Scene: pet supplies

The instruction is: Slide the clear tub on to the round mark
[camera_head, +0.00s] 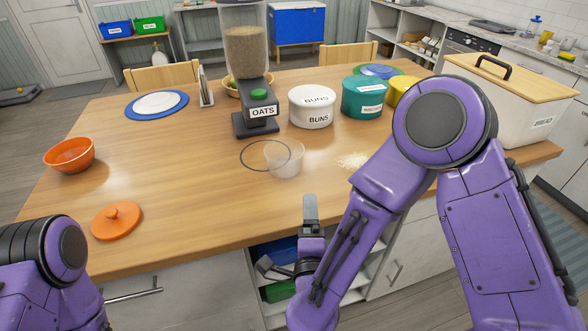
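The clear tub (285,160) stands upright and looks empty on the wooden table, in front of the oats dispenser. The round mark (243,147) is a thin dark ring on the tabletop. The tub overlaps the ring's right part and sticks out past it to the right, so it is off centre. My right gripper (310,208) is at the table's front edge, nearer than the tub and apart from it. It is seen edge-on, so its opening is unclear. My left arm shows at the lower left, with its gripper out of view.
The oats dispenser (252,118) stands behind the ring. A white BUNS tin (312,108) and teal tin (364,98) stand behind the tub. Spilled flakes (353,160) lie to its right. An orange lid (116,221) and orange bowl (69,155) are left. Table left of the ring is clear.

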